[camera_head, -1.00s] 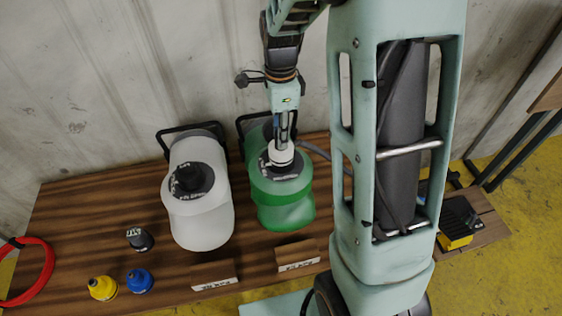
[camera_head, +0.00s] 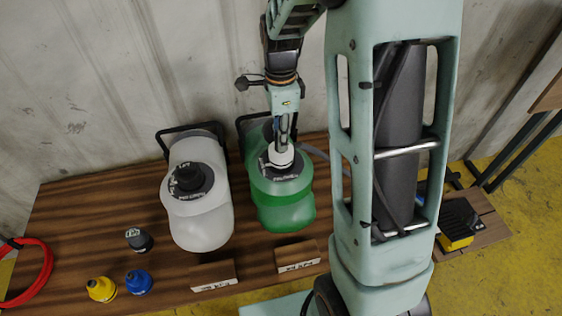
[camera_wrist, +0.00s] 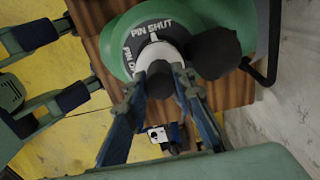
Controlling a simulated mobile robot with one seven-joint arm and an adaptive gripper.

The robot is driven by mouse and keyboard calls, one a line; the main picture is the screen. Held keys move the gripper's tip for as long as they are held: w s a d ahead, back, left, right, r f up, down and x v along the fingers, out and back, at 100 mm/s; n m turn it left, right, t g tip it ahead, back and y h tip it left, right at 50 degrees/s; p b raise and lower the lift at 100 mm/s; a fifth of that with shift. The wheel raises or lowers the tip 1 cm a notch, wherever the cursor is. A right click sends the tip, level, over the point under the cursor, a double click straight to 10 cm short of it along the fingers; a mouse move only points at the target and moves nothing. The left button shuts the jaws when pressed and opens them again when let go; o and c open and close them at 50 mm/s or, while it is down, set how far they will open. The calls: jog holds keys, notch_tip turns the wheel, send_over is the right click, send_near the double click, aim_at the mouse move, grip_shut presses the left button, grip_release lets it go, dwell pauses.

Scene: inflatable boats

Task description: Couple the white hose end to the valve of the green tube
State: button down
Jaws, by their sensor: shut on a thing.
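The green tube (camera_head: 287,208) lies on the wooden table, its dark valve ring (camera_head: 286,178) facing up. My gripper (camera_head: 282,143) is above it, shut on the white hose end (camera_head: 280,158). The white end sits over the middle of the valve. In the wrist view, my gripper's fingers (camera_wrist: 160,88) hold the white end (camera_wrist: 157,55) against the dark ring (camera_wrist: 152,32), which carries the words PIN SHUT. Whether the end is fully seated or locked cannot be told. A grey hose (camera_head: 318,153) runs off to the right, partly behind my arm.
A white tube (camera_head: 203,225) with a dark valve lies to the left. Black (camera_head: 139,239), blue (camera_head: 138,281) and yellow (camera_head: 101,289) fittings stand front left. A red hose coil (camera_head: 38,275) is at the far left. Two labelled wooden blocks (camera_head: 297,256) lie in front. The wall is close behind.

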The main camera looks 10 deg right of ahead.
jog(key=shift+f+b, duration=0.5)
jog(key=shift+f, duration=0.25)
dwell(0.5)
jog(key=shift+r+m+p, duration=0.1)
jog(key=shift+m+p, duration=0.3)
jog(key=shift+m, duration=1.7)
jog(key=shift+m+p, duration=0.85)
jog(key=shift+m, duration=0.05)
jog(key=shift+m+p, duration=0.4)
jog(key=shift+m, duration=0.7)
